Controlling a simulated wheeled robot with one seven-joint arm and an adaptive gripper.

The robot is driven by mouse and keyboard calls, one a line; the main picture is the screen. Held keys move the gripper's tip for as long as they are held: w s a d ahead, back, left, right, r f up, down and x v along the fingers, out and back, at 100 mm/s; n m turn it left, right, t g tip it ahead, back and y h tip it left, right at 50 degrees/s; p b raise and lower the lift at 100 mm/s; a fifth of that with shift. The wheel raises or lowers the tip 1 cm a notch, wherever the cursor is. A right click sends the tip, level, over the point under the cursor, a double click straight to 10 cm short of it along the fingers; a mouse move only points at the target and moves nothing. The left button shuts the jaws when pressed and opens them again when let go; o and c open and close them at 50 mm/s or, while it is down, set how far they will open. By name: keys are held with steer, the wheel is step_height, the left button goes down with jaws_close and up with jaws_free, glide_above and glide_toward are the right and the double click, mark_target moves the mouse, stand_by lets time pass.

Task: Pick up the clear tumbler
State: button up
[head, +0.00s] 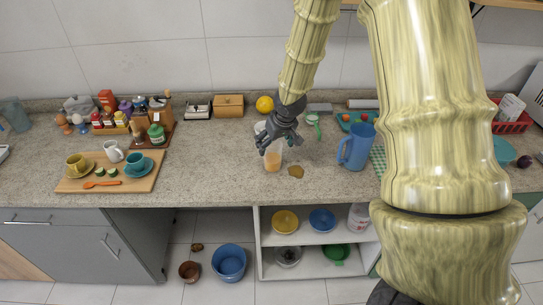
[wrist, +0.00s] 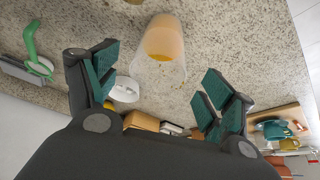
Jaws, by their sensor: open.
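The clear tumbler (head: 272,160) stands on the counter near its front edge, with something orange in its lower part. Its upper part is partly hidden by my gripper (head: 281,139) in the head view. In the wrist view the tumbler (wrist: 161,46) shows at the top centre, beyond the fingertips and roughly between their lines. My gripper (wrist: 158,78) is open and empty, its teal pads apart on either side. The gap between pads and tumbler is hard to judge; I see no contact.
A blue pitcher (head: 356,147) stands right of the tumbler, and a brown patch (head: 296,172) lies close by. A wooden board (head: 85,186) with cups is to the left. A yellow lemon (head: 265,104) and a wooden box (head: 228,105) are behind. The counter left of the tumbler is clear.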

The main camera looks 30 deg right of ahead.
mark_target(272, 148)
steer(key=shift+x, duration=1.1)
steer(key=shift+w+p+x, duration=0.25)
steer(key=shift+p+x, duration=0.65)
steer(key=shift+x, duration=0.45)
steer(key=shift+p+x, duration=0.3)
steer(key=shift+x, duration=0.9)
steer(key=shift+d, duration=0.15)
steer(key=shift+c, duration=0.2)
steer(key=shift+r, duration=0.1)
steer(key=c, duration=1.1)
